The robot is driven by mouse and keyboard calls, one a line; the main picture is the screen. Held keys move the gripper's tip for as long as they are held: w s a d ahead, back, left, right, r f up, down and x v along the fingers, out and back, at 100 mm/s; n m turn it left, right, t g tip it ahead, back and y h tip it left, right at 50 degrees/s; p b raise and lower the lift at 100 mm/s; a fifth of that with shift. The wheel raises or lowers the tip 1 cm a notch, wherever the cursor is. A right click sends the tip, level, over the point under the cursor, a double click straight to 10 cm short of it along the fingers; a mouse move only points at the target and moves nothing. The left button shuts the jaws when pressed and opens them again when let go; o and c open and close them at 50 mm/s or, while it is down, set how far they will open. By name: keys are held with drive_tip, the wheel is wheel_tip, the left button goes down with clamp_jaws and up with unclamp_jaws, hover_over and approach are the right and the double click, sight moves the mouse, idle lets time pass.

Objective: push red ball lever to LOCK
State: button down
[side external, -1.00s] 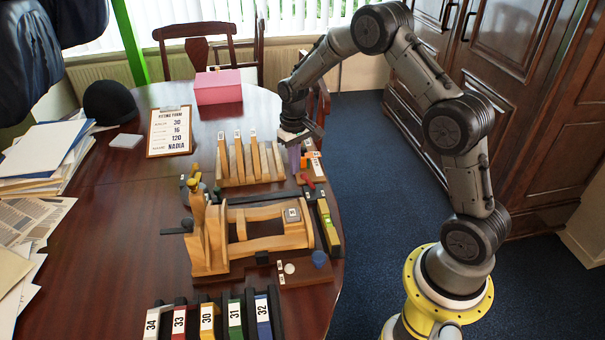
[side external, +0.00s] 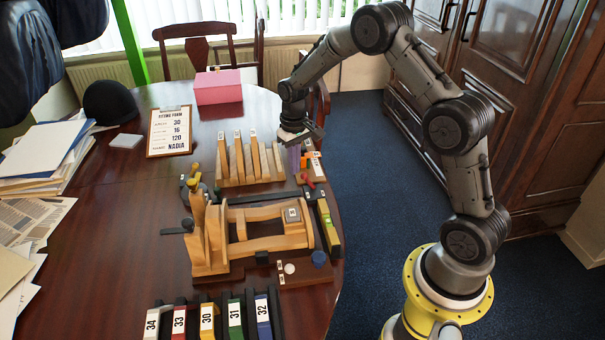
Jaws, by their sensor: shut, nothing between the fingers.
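A small red part (side external: 309,182) shows at the right end of the block rack, near the table's right edge; it is too small to tell whether it is the red ball lever or which way it points. No LOCK marking is readable. My gripper (side external: 301,140) is shut and points down just above and behind this red part, close to small orange pieces (side external: 305,161). The fingertips are small and partly hidden, so contact cannot be told. The wooden saddle fixture (side external: 260,228) stands in the middle of the table, in front of my gripper.
A rack of upright wooden blocks (side external: 236,163) stands left of my gripper. A yellow-green level (side external: 329,226) lies by the right edge. Numbered coloured blocks (side external: 208,317) are at the front. A pink box (side external: 218,88) and a form clipboard (side external: 170,131) are behind. The left-middle tabletop is clear.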

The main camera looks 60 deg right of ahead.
drive_tip(key=shift+f, duration=1.6)
idle(0.6)
drive_tip(key=shift+s+d, duration=1.45)
idle(0.3)
drive_tip(key=shift+w+a, duration=0.45)
drive_tip(key=shift+r, duration=3.55)
